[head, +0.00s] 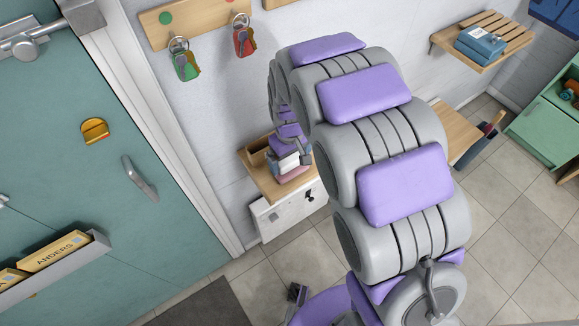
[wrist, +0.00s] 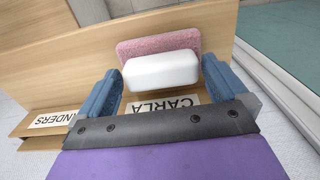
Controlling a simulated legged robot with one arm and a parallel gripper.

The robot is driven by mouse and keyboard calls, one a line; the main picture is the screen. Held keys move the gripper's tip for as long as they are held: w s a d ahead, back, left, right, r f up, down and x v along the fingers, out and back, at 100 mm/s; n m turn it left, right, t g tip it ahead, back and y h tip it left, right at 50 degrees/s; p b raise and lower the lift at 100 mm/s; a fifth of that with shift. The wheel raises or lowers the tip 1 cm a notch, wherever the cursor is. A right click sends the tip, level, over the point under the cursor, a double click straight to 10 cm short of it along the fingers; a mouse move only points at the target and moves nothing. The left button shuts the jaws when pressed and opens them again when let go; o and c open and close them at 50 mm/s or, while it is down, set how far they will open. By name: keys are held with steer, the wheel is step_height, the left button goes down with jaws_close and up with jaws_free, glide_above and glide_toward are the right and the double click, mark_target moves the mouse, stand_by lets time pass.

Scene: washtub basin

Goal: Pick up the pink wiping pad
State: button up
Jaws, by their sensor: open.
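The pink wiping pad (wrist: 150,46) lies on a wooden surface in the wrist view, partly hidden behind a white block (wrist: 160,72). In the head view the pink pad (head: 293,175) shows as a strip on the wooden wall shelf, below the white block (head: 287,163). My gripper (wrist: 160,67) is open, its blue fingers on the left and right of the white block. The pink pad's visible part is beyond the fingertips. I cannot tell whether the fingers touch the block. In the head view my gripper (head: 288,150) is small and partly hidden by my arm.
The wooden shelf (head: 262,178) stands against the wall beside the teal door (head: 95,190). CARLA (wrist: 168,106) and ANDERS (wrist: 54,119) labels show close to my gripper. Key hooks hang above. A slatted shelf (head: 490,36) holds blue items at right. Tiled floor lies below.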

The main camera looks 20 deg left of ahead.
steer(key=shift+f, duration=0.5)
steer(key=shift+s, duration=0.1)
steer(key=shift+c, duration=0.4)
steer(key=c, duration=0.8)
steer(key=shift+r, duration=0.1)
steer(key=shift+r+p, duration=0.7)
steer(key=shift+r, duration=1.1)
steer(key=s+d+p, duration=0.1)
steer(key=s+d, duration=0.3)
steer(key=s, duration=0.2)
steer(key=s+d+r+p, duration=0.1)
steer(key=s+d, duration=0.3)
steer(key=s, duration=0.3)
steer(key=shift+s+d+r+p, duration=0.15)
steer(key=shift+s+d+p, duration=0.1)
steer(key=shift+s+p, duration=0.05)
